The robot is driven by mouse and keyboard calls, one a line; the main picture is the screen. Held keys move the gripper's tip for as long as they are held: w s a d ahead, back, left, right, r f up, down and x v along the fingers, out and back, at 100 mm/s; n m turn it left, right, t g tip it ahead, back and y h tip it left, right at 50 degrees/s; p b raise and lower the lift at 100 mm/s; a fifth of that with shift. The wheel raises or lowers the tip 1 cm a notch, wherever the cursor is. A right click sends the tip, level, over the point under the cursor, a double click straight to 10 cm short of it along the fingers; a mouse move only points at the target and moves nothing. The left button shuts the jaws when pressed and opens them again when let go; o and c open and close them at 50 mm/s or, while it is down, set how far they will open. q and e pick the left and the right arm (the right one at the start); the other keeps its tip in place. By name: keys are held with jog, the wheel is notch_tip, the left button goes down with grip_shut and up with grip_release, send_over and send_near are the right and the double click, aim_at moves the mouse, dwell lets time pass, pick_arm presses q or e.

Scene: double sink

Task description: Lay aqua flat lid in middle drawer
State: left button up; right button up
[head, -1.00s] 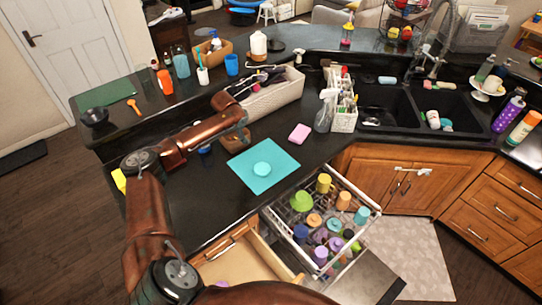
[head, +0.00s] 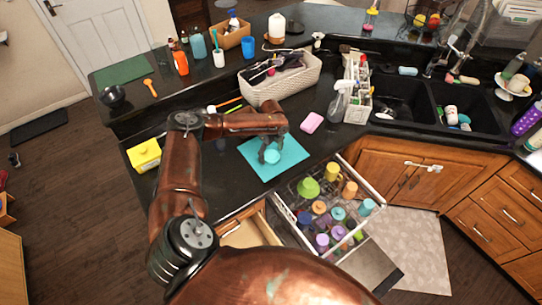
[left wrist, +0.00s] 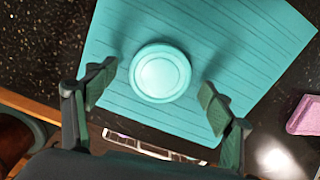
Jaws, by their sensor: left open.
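The aqua flat lid (left wrist: 160,73) is a round disc lying on a teal mat (left wrist: 258,40) on the black counter. In the head view the lid (head: 271,157) is partly hidden by my left gripper (head: 268,147). In the left wrist view the open fingers of my left gripper (left wrist: 157,97) stand on either side of the lid, apart from it, with nothing between them touching. An open wooden drawer (head: 252,232) shows below the counter, partly hidden by my arm. My right gripper is not in view.
An open dish rack (head: 372,190) full of several cups stands right of the drawer. A pink sponge (head: 311,122) lies beside the mat. A yellow box (head: 144,154) sits at the counter's left, and a woven basket (head: 285,88) is behind the mat.

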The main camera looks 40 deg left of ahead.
pick_arm(q)
jog(key=shift+f, duration=0.4)
jog(key=shift+c, duration=0.3)
jog(key=c, duration=1.1)
jog(key=shift+r, duration=0.1)
